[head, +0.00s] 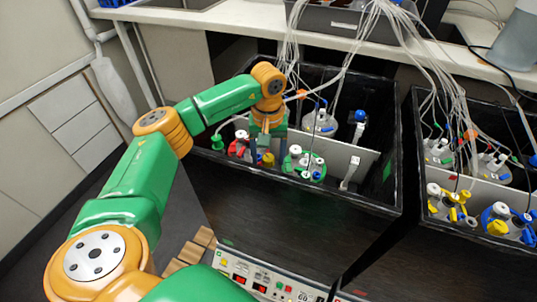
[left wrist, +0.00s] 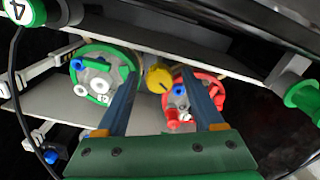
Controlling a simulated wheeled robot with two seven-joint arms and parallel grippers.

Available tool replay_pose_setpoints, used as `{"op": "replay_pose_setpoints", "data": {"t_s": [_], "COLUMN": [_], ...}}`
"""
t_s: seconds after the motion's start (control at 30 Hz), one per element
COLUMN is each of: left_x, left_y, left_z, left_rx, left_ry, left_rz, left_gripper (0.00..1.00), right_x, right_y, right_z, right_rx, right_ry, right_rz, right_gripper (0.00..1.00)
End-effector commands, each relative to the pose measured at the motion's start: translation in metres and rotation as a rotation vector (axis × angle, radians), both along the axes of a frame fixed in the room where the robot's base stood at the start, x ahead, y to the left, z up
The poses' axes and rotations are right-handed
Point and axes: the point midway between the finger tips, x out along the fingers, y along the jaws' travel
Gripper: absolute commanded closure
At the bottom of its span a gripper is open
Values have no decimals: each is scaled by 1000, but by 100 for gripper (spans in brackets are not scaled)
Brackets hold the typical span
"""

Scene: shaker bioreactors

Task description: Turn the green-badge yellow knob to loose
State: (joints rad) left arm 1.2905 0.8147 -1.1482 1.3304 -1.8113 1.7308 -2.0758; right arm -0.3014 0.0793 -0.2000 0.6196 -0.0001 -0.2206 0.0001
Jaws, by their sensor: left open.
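The yellow knob (left wrist: 158,77) shows in the left wrist view between a green-ringed vessel and a red-ringed vessel. In the head view the yellow knob (head: 267,160) is just below my left gripper (head: 267,143). In the left wrist view the left gripper (left wrist: 161,73) is open. Its two blue fingers lie on either side of the knob in the picture, with visible gaps. I cannot tell how far the fingertips reach down beside it. No green badge on the knob can be made out. My right gripper is not in view.
The green-ringed vessel (left wrist: 97,72) and red-ringed vessel (left wrist: 180,103) stand close to the fingers. A green knob (left wrist: 305,96) is at the right. The black shaker box (head: 393,140) has raised walls, and tubes hang above it. A second box (head: 416,150) stands to the right.

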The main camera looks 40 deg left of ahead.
Motion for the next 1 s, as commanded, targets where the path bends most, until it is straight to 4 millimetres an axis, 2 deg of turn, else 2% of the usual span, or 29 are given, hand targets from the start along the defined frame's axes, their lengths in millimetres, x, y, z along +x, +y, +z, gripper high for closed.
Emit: {"op": "replay_pose_setpoints", "data": {"t_s": [0.07, 0.33, 0.67, 1.0], "left_x": [0, 0, 0, 0], "left_y": [0, 0, 0, 0], "left_z": [0, 0, 1, 2], "left_rx": [0, 0, -1, 0], "left_ry": [0, 0, 1, 1], "left_rz": [0, 0, 35, 266], "left_gripper": [31, 100, 100, 100], "right_x": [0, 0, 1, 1], "right_y": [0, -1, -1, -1], "right_z": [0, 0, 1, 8], "right_rx": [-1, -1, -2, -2], "right_ry": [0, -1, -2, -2], "right_rz": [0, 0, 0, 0], "right_gripper": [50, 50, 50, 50]}}
